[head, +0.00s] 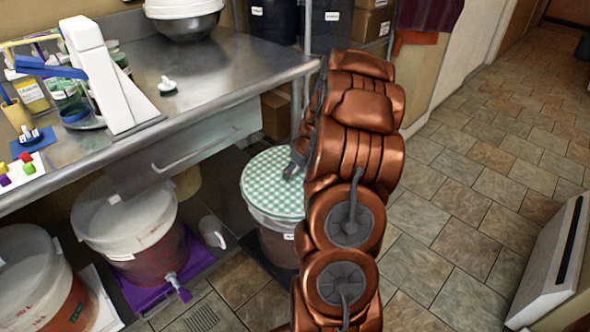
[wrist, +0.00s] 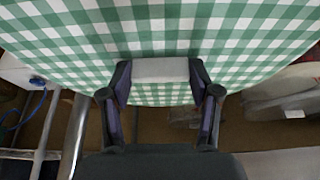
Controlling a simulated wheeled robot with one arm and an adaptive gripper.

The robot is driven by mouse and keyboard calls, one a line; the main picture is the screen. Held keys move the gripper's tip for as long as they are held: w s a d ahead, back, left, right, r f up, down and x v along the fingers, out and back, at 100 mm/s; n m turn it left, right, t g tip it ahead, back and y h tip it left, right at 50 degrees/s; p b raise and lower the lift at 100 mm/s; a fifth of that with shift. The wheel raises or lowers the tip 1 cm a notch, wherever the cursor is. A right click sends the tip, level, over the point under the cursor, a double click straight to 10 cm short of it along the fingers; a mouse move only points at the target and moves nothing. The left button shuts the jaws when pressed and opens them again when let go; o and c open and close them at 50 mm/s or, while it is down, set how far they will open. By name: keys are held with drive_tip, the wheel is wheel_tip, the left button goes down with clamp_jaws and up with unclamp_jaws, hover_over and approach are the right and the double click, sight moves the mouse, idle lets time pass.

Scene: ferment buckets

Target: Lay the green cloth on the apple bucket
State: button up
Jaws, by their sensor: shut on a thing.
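The green-and-white checked cloth (head: 268,180) is spread flat, round in outline, over the top of a bucket (head: 279,243) beside the bench. I cannot tell whether it rests fully on the rim. The bucket's label is too small to read, so I cannot confirm that it is the apple bucket. My gripper (head: 294,168) is at the cloth's right side, partly hidden by my arm. In the wrist view, my gripper (wrist: 160,84) is shut on the cloth's near part, and the cloth (wrist: 160,28) fills the top of the picture.
A steel bench (head: 215,72) stands at left, with a drawer (head: 185,148) near the cloth. White-lidded buckets (head: 130,232) (head: 35,285) stand under it, one with a tap over a purple mat (head: 168,290). A white jug (head: 213,232) is close by.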

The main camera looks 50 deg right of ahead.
drive_tip(key=shift+f+b, duration=0.75)
drive_tip(key=shift+b, duration=0.3)
idle(2.0)
idle(0.4)
drive_tip(key=o, duration=1.4)
drive_tip(key=shift+o, duration=0.2)
drive_tip(key=shift+r, duration=0.15)
drive_tip(key=shift+r+p, duration=0.7)
drive_tip(key=shift+r, duration=2.65)
